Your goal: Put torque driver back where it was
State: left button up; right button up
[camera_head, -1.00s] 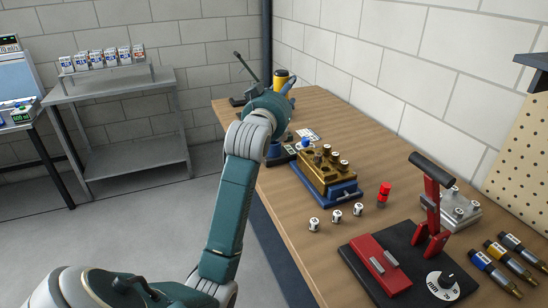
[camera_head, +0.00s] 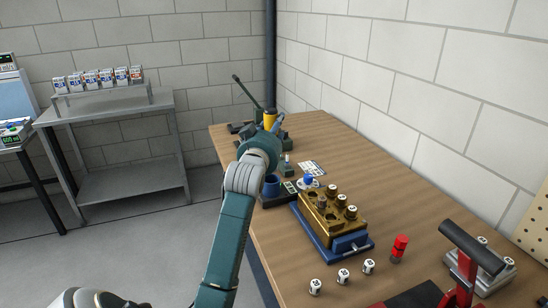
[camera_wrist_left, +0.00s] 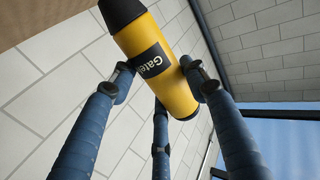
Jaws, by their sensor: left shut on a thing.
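My left gripper (camera_head: 274,126) is at the far end of the wooden bench, shut on a yellow cylinder (camera_head: 270,118) with a black end. In the left wrist view its blue fingers (camera_wrist_left: 158,88) close around the yellow body (camera_wrist_left: 165,70), which is tilted and has a dark label with letters beginning "Gate". I cannot tell from the label whether this is the torque driver. The held thing's far end is hidden in the head view. My right gripper is not in view.
A brass block (camera_head: 322,219) on a blue base stands mid-bench. Small white caps (camera_head: 343,275) and a red-topped vial (camera_head: 398,247) are nearer. A dark green lever device (camera_head: 246,92) is behind my gripper. The bench's right middle is clear.

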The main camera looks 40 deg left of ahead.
pick_arm(q)
notch_tip(320, 180, down, 4)
jog(key=shift+r, duration=0.25)
jog(key=shift+f, duration=0.5)
notch_tip(320, 180, down, 2)
jog(key=shift+f, duration=1.1)
jog(key=o, duration=1.2)
jog(key=shift+f, duration=0.2)
jog(key=shift+c, duration=0.2)
jog(key=shift+o, duration=1.2)
jog(key=b+v, duration=0.1)
jog(key=v, duration=1.1)
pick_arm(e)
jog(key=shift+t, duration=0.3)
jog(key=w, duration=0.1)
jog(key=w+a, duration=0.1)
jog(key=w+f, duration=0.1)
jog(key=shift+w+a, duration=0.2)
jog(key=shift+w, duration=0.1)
pick_arm(q)
jog(key=shift+r, duration=0.15)
